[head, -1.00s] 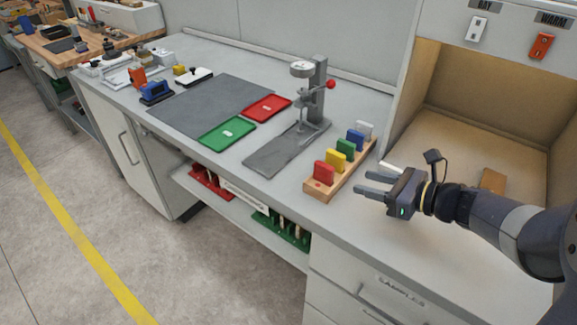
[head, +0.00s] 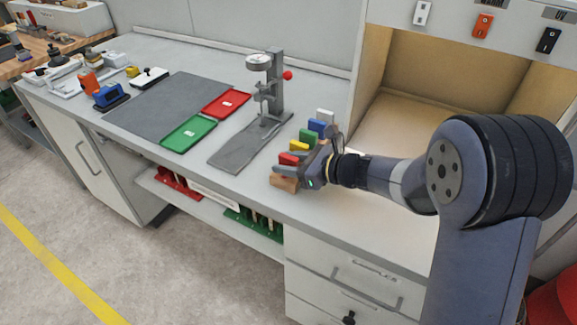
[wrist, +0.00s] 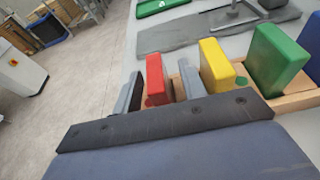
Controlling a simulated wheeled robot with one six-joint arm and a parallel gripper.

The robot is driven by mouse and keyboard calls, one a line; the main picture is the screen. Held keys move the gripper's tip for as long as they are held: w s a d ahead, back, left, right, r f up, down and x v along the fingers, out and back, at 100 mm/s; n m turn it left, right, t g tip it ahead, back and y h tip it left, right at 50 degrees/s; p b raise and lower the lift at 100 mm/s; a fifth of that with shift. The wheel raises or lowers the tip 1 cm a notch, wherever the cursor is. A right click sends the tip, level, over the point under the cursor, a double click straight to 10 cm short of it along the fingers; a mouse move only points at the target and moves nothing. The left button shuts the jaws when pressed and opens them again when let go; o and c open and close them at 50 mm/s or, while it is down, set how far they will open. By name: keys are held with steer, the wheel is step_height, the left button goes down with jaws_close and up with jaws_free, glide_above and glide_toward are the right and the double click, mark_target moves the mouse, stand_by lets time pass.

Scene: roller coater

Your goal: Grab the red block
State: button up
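The red block (head: 288,159) stands upright in the near end of a wooden rack (head: 285,183), in line with the yellow block (head: 299,145) and others. My gripper (head: 286,165) is at the red block, reaching in from the right. In the wrist view the red block (wrist: 155,78) stands between my two grey fingers, with the left finger (wrist: 133,93) and the right finger (wrist: 189,78) on either side. Gaps show beside the block, so the gripper looks open around it. The block's lower part and part of the rack are hidden by my gripper.
Green (head: 306,136), blue (head: 316,127) and white (head: 325,116) blocks stand behind in the rack. A press stand (head: 276,85) is to the left, with green (head: 189,133) and red (head: 227,103) trays beyond. A booth wall rises behind.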

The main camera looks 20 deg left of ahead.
steer(key=shift+c, duration=0.3)
jaws_close()
stand_by(0.3)
